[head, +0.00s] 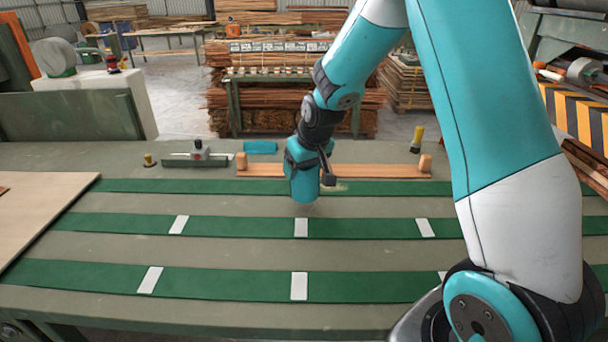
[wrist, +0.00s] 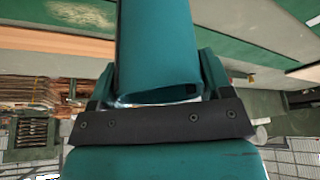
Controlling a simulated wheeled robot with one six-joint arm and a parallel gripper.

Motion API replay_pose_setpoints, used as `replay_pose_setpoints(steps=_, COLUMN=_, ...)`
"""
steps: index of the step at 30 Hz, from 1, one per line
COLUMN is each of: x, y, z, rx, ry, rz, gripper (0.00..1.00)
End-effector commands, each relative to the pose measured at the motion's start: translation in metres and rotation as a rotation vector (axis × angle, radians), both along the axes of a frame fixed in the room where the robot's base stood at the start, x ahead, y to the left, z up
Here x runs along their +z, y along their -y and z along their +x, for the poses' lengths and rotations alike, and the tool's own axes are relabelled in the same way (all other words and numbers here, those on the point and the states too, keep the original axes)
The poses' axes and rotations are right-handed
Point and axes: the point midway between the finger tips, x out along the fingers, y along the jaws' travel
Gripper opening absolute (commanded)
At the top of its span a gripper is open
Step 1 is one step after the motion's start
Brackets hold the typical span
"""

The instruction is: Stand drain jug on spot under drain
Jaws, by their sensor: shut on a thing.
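My gripper (head: 302,172) hangs over the back part of the bench, near a long wooden strip. In the wrist view, a teal vessel, apparently the drain jug (wrist: 158,45), lies between the teal fingers, its open rim towards the dark palm plate. My gripper (wrist: 158,82) is shut on it. In the head view, teal jug and teal arm parts blend, so the jug's outline there is hard to tell. It appears clear of the bench, though the exact gap cannot be told. I cannot pick out the drain or the marked spot under it in either view.
The bench (head: 240,202) carries green strips (head: 250,284) with white patches. The wooden strip (head: 375,171) with upright pegs lies behind my gripper. A grey tool with a red knob (head: 198,152) and a yellow-topped item (head: 417,140) stand at the back. A pale board (head: 40,212) covers the left.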

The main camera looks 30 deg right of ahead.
Motion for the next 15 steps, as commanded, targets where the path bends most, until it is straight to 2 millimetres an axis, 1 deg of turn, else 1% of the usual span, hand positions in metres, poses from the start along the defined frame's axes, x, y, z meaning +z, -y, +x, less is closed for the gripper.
replay_pose_setpoints(steps=6, x=-0.03, y=0.0, z=-0.001, rx=-0.001, ry=-0.005, rz=0.0, gripper=0.49)
replay_pose_setpoints(steps=9, x=-0.036, y=0.001, z=-0.001, rx=-0.001, ry=-0.003, rz=0.0, gripper=0.49)
replay_pose_setpoints(steps=15, x=-0.036, y=0.001, z=-0.001, rx=-0.001, ry=-0.001, rz=0.0, gripper=0.49)
